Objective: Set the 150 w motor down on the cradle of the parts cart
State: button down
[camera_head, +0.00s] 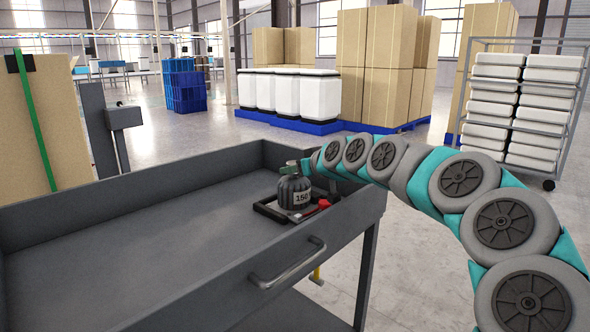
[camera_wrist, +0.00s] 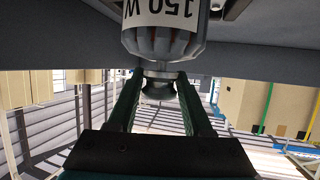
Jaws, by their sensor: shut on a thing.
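The 150 W motor (camera_head: 294,194) is a dark grey ribbed body with a white label. It is upright at the cart's right end, at the black cradle (camera_head: 268,211). Whether it touches the cradle or hangs just above it I cannot tell. My gripper (camera_head: 298,168) is at the motor's top, shut on it. In the wrist view the motor (camera_wrist: 165,42) appears upside down, with its narrow end between the two green fingers of my gripper (camera_wrist: 160,88). The parts cart (camera_head: 140,245) is a grey tray with raised walls. The motor hides part of the cradle.
A red-tipped item (camera_head: 324,204) lies at the cradle's right front. The cart's tray is bare left of the cradle. A metal handle (camera_head: 289,264) is on its front wall. Boxes (camera_head: 378,65), white bins (camera_head: 295,97) and a rack (camera_head: 525,100) stand behind.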

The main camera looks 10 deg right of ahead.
jog(key=shift+r, duration=0.2)
jog(key=c, duration=0.7)
grip_release()
jog(key=o, duration=0.5)
jog(key=shift+f, duration=0.1)
jog(key=shift+c, duration=0.2)
jog(key=shift+r, duration=1.65)
jog(key=shift+s+r, duration=0.25)
jog(key=shift+s, duration=0.7)
jog(key=s+r, duration=0.1)
jog(key=s, duration=1.3)
notch_tip(320, 180, up, 7)
jog(key=p, duration=0.3)
jog(key=shift+p, duration=0.35)
